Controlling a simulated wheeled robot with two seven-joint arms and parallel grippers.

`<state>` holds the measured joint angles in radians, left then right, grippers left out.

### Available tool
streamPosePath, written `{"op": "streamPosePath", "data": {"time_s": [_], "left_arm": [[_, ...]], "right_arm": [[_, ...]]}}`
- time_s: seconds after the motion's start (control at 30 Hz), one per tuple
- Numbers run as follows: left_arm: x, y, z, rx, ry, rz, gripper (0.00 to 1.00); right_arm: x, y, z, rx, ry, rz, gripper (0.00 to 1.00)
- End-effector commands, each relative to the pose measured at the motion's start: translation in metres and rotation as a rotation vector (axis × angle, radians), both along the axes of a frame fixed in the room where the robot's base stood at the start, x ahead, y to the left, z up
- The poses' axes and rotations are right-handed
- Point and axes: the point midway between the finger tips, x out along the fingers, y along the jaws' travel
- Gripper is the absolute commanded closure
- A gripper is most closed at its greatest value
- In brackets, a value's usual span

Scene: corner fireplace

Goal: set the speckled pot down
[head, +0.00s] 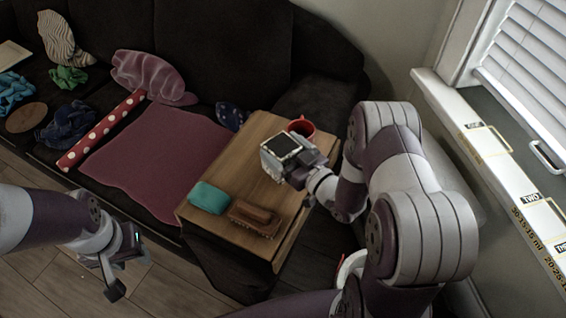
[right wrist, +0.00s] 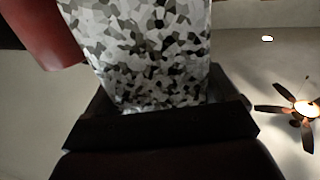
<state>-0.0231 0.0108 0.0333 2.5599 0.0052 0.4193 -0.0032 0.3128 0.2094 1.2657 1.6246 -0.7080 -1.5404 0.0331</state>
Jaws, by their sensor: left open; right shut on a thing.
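The speckled pot (head: 283,146), square with a dark top, is at the far end of the wooden board (head: 240,160). In the right wrist view its wall (right wrist: 150,50) is patterned in white, grey and black patches. My right gripper (head: 292,163) is shut on it; the dark jaws (right wrist: 160,122) cover its lower part in that view. I cannot tell whether the pot touches the board. My left gripper (head: 112,272) is open and empty over the floor, at the lower left.
A red mug (head: 302,127) stands just behind the pot. A teal case (head: 208,198) and a brown brush (head: 255,217) lie at the board's near end. The middle of the board is clear. The dark sofa (head: 220,50) holds a mauve cloth (head: 155,160) and a red dotted roll (head: 100,130).

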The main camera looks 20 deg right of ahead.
Motion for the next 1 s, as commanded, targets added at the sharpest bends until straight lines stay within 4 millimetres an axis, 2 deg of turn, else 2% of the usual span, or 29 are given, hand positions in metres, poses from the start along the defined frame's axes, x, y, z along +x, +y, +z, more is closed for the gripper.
{"op": "streamPosePath", "data": {"time_s": [0.2,0.57,0.6,0.63,0.9,1.0], "left_arm": [[0.000,0.000,-0.016,0.000,0.000,0.000,0.57],[0.000,0.000,-0.018,0.000,0.000,0.000,0.57],[0.000,0.000,-0.017,0.000,0.000,0.000,0.57],[0.000,0.000,-0.016,0.000,0.000,0.000,0.57],[0.000,0.000,-0.011,0.000,0.000,0.000,0.57],[0.000,0.000,-0.011,0.000,0.000,0.000,0.57]], "right_arm": [[0.000,0.000,-0.039,0.000,0.002,0.000,0.56],[0.000,0.000,-0.043,0.000,-0.001,0.000,0.56],[0.000,0.000,-0.042,0.000,0.001,0.000,0.03],[0.000,0.000,-0.042,0.000,0.001,0.000,0.00],[0.000,0.000,-0.036,0.000,0.001,0.000,0.00],[-0.012,-0.006,-0.038,-0.001,0.004,-0.003,0.00]]}}
